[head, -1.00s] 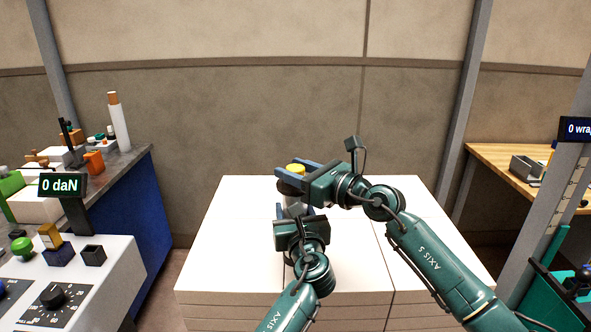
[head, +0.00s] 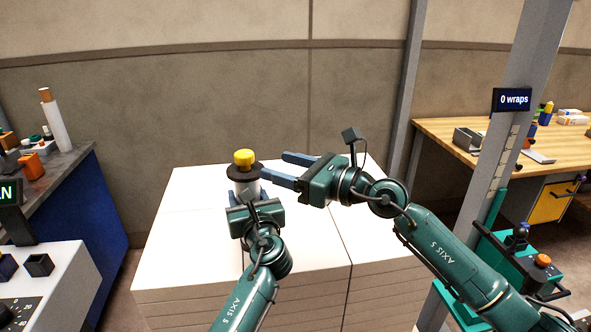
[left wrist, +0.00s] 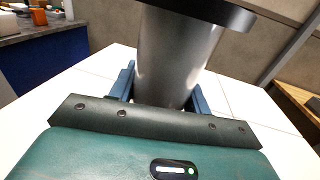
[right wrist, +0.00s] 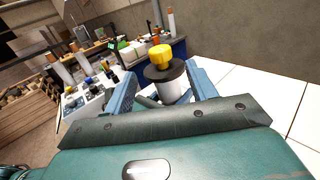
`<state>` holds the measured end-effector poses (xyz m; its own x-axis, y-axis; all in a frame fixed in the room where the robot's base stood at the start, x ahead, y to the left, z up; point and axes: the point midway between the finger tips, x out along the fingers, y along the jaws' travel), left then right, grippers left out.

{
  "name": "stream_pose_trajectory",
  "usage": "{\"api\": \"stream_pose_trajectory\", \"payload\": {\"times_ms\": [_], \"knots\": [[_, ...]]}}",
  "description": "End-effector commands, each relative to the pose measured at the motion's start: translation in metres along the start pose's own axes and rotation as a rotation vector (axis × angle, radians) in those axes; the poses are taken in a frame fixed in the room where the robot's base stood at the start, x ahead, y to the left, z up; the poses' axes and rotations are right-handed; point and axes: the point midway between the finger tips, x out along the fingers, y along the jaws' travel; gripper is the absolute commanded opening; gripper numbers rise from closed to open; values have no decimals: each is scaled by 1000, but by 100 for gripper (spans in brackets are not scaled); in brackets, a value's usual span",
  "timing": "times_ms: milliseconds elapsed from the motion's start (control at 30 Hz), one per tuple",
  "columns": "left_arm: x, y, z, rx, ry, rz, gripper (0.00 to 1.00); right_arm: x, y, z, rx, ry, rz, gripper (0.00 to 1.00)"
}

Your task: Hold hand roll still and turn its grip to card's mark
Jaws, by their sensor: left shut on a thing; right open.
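The hand roll is an upright grey cylinder (head: 247,189) with a black disc (head: 246,172) and a yellow grip (head: 244,158) on top. It stands over the white stack. My left gripper (head: 246,196) is shut on the cylinder below the disc; the left wrist view shows the cylinder (left wrist: 175,60) between its fingers. My right gripper (head: 277,168) is open and empty, just right of the grip, fingers pointing at it. In the right wrist view the yellow grip (right wrist: 161,57) stands beyond and between the open fingertips. I cannot make out a card with a mark.
The white stack (head: 190,235) fills the middle, its top mostly bare. A grey post (head: 508,150) with a "0 wraps" display (head: 513,100) stands at the right, before a wooden bench (head: 470,135). A blue-sided bench (head: 98,205) and a white console (head: 65,285) are at left.

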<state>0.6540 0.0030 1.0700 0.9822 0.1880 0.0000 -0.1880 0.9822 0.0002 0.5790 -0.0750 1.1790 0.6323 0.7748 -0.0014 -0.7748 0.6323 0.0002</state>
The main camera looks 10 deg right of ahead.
Motion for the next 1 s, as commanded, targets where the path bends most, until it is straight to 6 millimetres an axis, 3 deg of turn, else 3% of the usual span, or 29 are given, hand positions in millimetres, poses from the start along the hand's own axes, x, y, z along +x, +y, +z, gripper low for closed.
{"api": "stream_pose_trajectory", "payload": {"times_ms": [100,300,600,867,1000], "knots": [[0,0,0,0,0,0,0,-16,-1,-1,0,1,-2,57],[0,0,0,0,0,-1,0,-25,0,0,0,0,0,57],[0,0,0,0,0,-1,0,-24,-2,-1,1,6,3,57],[0,0,0,0,0,-1,0,-16,-30,-8,15,67,127,57],[0,0,0,0,0,-1,0,-16,-36,-3,12,40,238,57]]}}
